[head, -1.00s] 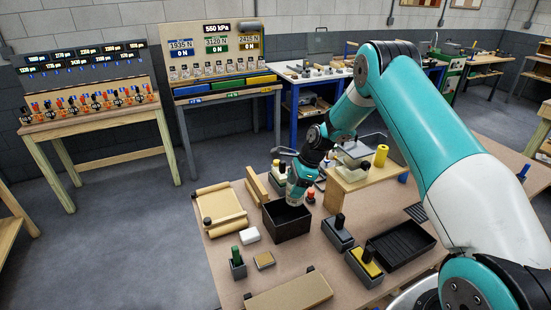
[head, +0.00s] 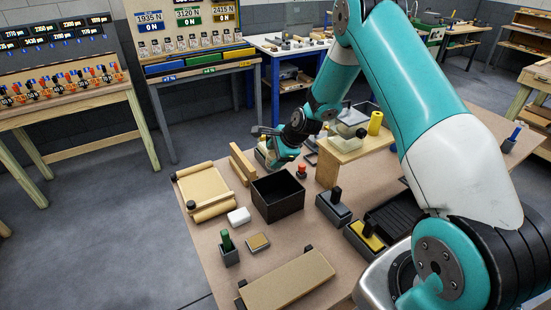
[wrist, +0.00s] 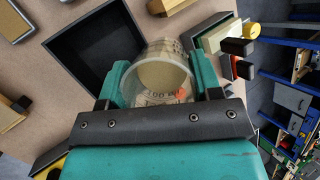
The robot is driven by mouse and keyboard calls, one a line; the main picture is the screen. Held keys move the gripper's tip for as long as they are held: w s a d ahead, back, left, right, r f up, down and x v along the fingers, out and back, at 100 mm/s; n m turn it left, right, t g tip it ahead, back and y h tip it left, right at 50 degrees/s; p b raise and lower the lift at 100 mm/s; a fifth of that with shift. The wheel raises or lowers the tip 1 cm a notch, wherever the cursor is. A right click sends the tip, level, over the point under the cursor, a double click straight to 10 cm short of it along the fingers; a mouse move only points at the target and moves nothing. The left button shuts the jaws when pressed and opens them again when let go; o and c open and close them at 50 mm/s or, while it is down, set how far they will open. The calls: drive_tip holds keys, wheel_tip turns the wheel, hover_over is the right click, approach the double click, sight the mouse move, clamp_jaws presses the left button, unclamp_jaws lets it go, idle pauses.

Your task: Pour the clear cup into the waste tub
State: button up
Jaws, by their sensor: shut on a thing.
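My gripper (wrist: 160,82) is shut on the clear cup (wrist: 165,58) in the wrist view, with a finger on each side. The cup has printed marks and a tan content that shows through its mouth and wall. The waste tub, a black open square box (wrist: 108,22), lies beyond and left of the cup in the wrist view. In the head view the tub (head: 278,212) stands on the bench, and my gripper (head: 272,158) is just behind its back rim. I cannot make out the cup clearly there. The tub's inside looks dark and empty.
A wooden riser (head: 352,150) with a yellow cylinder (head: 375,122) stands right of the tub. A red-topped piece (head: 301,171) is close to the tub's back right. A roller frame (head: 204,190), a white block (head: 239,216) and grey holders (head: 333,207) surround the tub.

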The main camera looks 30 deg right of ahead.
drive_tip(key=shift+f+n+t+h+b, duration=0.45)
drive_tip(key=shift+f+t+b, duration=1.4)
drive_tip(key=shift+b, duration=2.65)
drive_tip(key=shift+r+t, duration=0.3)
drive_tip(key=shift+t, duration=0.15)
drive_tip(key=shift+r, duration=0.25)
drive_tip(key=shift+a+f+n+t+b, duration=0.2)
drive_tip(key=shift+f+t+b, duration=0.55)
drive_tip(key=shift+b, duration=1.7)
drive_tip(key=shift+s+r+n+t+b, duration=0.2)
drive_tip(key=shift+t+b, duration=0.3)
drive_tip(key=shift+b, duration=1.1)
drive_tip(key=shift+r+n+t+b, duration=0.1)
drive_tip(key=shift+n+t+b, duration=0.25)
drive_tip(key=shift+b, duration=1.25)
